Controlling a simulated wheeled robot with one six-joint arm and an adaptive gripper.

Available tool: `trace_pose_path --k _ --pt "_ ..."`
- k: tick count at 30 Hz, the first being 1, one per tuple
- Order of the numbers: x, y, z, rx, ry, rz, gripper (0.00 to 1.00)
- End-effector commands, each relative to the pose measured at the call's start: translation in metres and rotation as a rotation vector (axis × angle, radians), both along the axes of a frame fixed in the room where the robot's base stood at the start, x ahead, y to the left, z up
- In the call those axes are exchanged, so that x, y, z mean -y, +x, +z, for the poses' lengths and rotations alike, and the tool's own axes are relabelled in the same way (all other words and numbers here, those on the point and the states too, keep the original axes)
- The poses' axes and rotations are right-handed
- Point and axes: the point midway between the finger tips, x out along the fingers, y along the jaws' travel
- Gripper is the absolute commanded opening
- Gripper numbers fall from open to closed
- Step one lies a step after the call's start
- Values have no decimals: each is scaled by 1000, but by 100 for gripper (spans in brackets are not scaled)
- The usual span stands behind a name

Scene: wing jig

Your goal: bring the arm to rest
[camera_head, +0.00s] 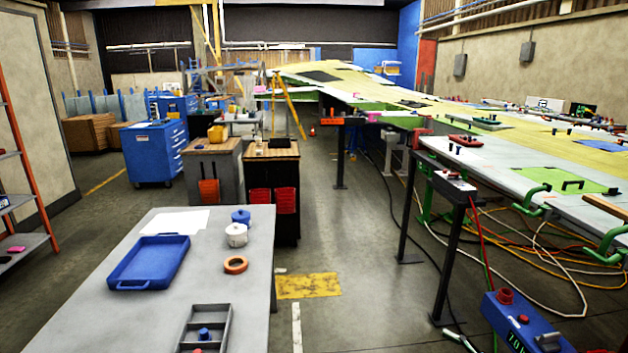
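Neither my arm nor my gripper shows in the head camera view, so its pose and whether it is open or shut are hidden. A grey table (120,308) stands in front at the lower left. On it are a blue tray (150,262), a white sheet (175,221), a blue-lidded pot (241,216), a white pot (236,235), an orange ring (235,265) and a grey divided box (190,335) with a small blue part in it.
The long wing panel (480,180) on its jig fills the right side. Cables (540,240) lie on the floor below it. A blue unit (520,325) stands at lower right. Wood-topped cabinets (272,200) stand beyond the table. The floor (345,230) between is mostly clear.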

Motion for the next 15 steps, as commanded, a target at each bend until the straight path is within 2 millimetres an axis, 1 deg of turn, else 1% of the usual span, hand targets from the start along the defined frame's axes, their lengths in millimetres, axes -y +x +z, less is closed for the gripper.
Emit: trace_pose_path --k 1,3,5,6,8,9,11,15 --pt "-19 -14 -8 33 27 2 72" --pt "-39 -31 -12 85 62 -6 72" --pt "-55 -46 -15 127 89 -17 72" --pt "-65 -57 -17 153 110 -26 72" --pt "-79 -73 -19 187 140 -44 72" --pt "-87 -84 -20 208 159 -57 72" --pt "-98 -102 -22 237 187 -80 72" --pt "-119 -144 -23 286 251 -146 72"
